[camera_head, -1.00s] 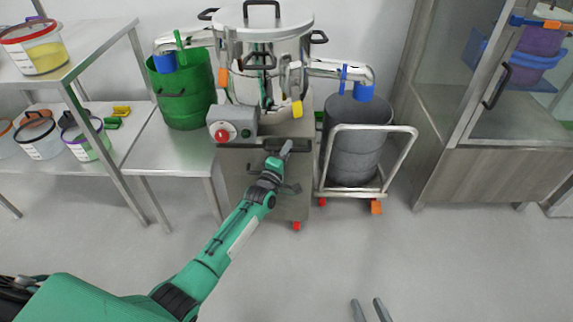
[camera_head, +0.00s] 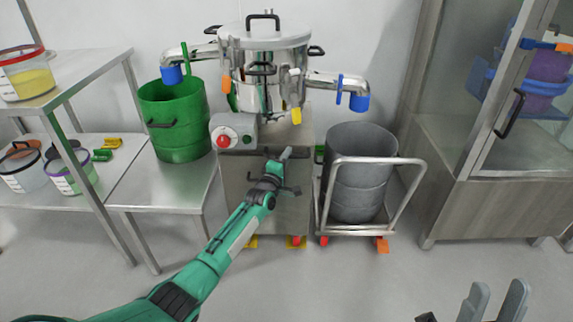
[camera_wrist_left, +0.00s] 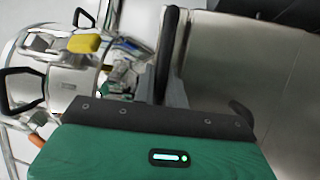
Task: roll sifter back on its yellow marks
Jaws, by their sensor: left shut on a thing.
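The sifter (camera_head: 265,195) is a steel cabinet on casters with a lidded drum (camera_head: 265,60) on top. It stands between the green bin and the grey drum. Yellow marks (camera_head: 250,241) show on the floor at its front bottom edge, beside and under the front right red caster (camera_head: 296,240). My left gripper (camera_head: 284,156) is shut on the sifter's dark front handle (camera_head: 243,152); the fingers' grip is partly hidden. The left wrist view shows the steel drum side (camera_wrist_left: 70,78) close by. My right gripper (camera_head: 494,302) is open and empty above the floor at lower right.
A grey drum (camera_head: 360,175) on a wheeled cart (camera_head: 402,195) stands close on the right. A green bin (camera_head: 176,125) stands on a low steel table (camera_head: 165,190) on the left. A cabinet (camera_head: 490,200) is further right. The front floor is clear.

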